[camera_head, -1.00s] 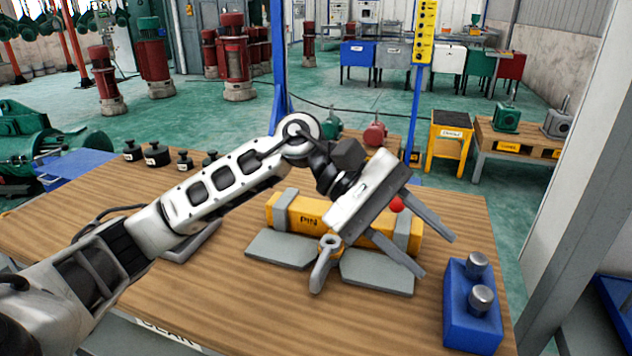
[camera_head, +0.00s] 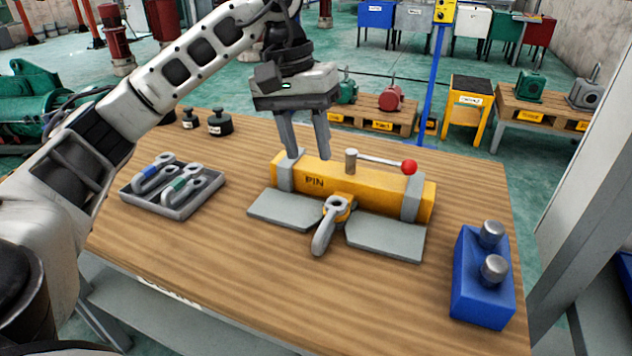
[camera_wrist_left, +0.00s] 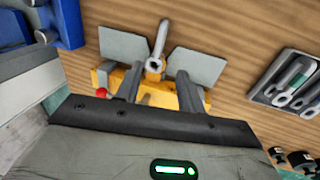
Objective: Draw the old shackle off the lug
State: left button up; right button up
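The old shackle (camera_head: 323,232), a grey bow, is at the lug (camera_head: 345,210) on the front of a yellow block marked PIN (camera_head: 320,183). Its eye end is at the lug and its bow hangs out toward the front, between two grey plates. In the left wrist view the shackle (camera_wrist_left: 160,38) points away from the yellow lug (camera_wrist_left: 153,72). My left gripper (camera_head: 307,156) points down above the block's back left part, behind the shackle. Its fingers are apart with nothing between them. My right gripper is not in view.
A steel post (camera_head: 351,161) with a lever and red ball (camera_head: 409,167) rises from the block. A grey tray (camera_head: 172,207) holds shackles marked blue and green at left. A blue block with metal pins (camera_head: 482,285) stands right. Black weights (camera_head: 219,123) are behind. The front tabletop is clear.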

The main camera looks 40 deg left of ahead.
aim_at(324, 223)
pick_arm(q)
jog(key=d+f, duration=0.1)
jog(key=f, duration=0.3)
jog(key=d+f, duration=0.1)
jog(key=f, duration=0.9)
jog(key=shift+w+d+f, duration=0.2)
jog(key=shift+w+d, duration=0.1)
jog(key=shift+d, duration=0.1)
grip_shut()
